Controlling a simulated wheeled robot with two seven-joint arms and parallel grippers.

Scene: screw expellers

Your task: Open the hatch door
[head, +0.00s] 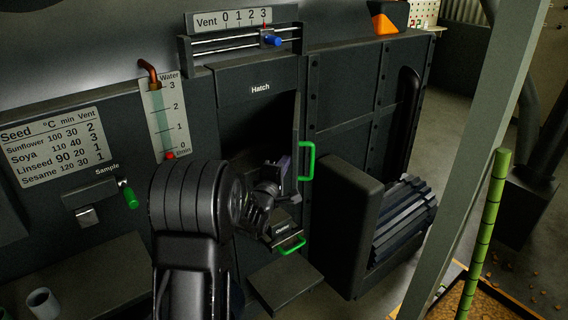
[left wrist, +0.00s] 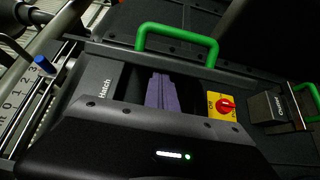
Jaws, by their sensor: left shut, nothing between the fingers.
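The hatch opening (head: 262,125), dark inside, is below the "Hatch" label in the head view. The hatch door (head: 297,120) appears swung out, nearly edge-on along the right side of the opening. Its green handle (head: 306,160) sticks out to the right; the handle also shows at the top of the left wrist view (left wrist: 176,40). My left gripper (head: 284,168) is shut and empty, in front of the opening on the inner side of the door, left of the handle. Its fingers (left wrist: 165,92) look apart from the handle; whether they touch the door cannot be told. My right gripper is out of view.
A red switch on a yellow plate (left wrist: 222,106) is beside the opening in the left wrist view. A vent slider with a blue knob (head: 271,41) is above. A large dark box (head: 345,220) stands at right.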

